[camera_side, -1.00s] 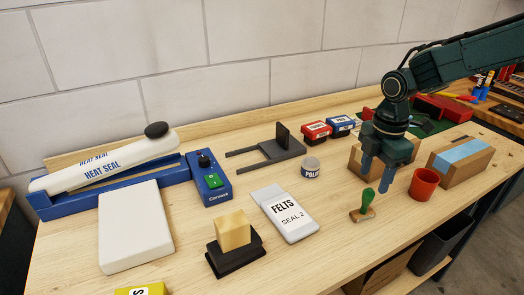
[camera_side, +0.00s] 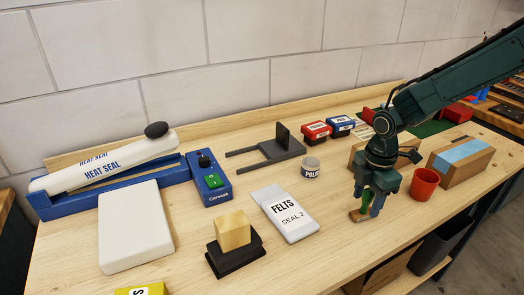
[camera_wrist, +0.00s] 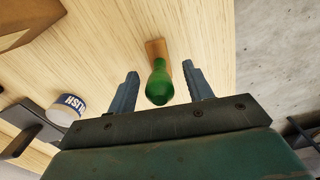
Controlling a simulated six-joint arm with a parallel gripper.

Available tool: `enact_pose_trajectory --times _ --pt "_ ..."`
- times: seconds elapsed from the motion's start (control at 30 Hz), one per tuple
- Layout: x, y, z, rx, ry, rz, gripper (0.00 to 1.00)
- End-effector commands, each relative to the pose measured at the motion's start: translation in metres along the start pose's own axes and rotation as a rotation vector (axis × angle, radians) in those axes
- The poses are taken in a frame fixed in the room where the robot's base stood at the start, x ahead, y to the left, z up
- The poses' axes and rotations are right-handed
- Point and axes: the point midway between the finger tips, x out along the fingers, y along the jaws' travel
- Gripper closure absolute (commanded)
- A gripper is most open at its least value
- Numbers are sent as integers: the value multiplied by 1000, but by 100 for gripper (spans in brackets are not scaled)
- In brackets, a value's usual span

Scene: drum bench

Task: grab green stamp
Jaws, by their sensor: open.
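The green stamp has a green knob handle on a wooden base and stands on the bench. In the side view the green stamp (camera_side: 366,198) is partly hidden by my gripper (camera_side: 369,203), which is lowered around its handle. In the wrist view the green stamp (camera_wrist: 159,85) lies between the two blue-grey fingers of my gripper (camera_wrist: 160,86), with a gap on each side. My gripper is open and holds nothing.
A red cup (camera_side: 424,184) stands just right of my gripper, with a taped cardboard box (camera_side: 461,161) behind it. A polish tin (camera_side: 310,169) and a felts pouch (camera_side: 285,213) lie to the left. The bench's front edge is close to the stamp.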

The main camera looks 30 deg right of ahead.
Motion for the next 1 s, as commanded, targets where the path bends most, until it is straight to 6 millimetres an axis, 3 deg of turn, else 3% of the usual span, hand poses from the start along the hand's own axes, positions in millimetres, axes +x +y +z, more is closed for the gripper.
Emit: enact_pose_trajectory --times 0.23,0.77,0.8,1.0 --pt "22 0 0 1 0 -3 49" --pt "24 0 0 1 1 -1 49" --pt "24 0 0 1 1 -1 51" --pt "24 0 0 1 1 -1 90"
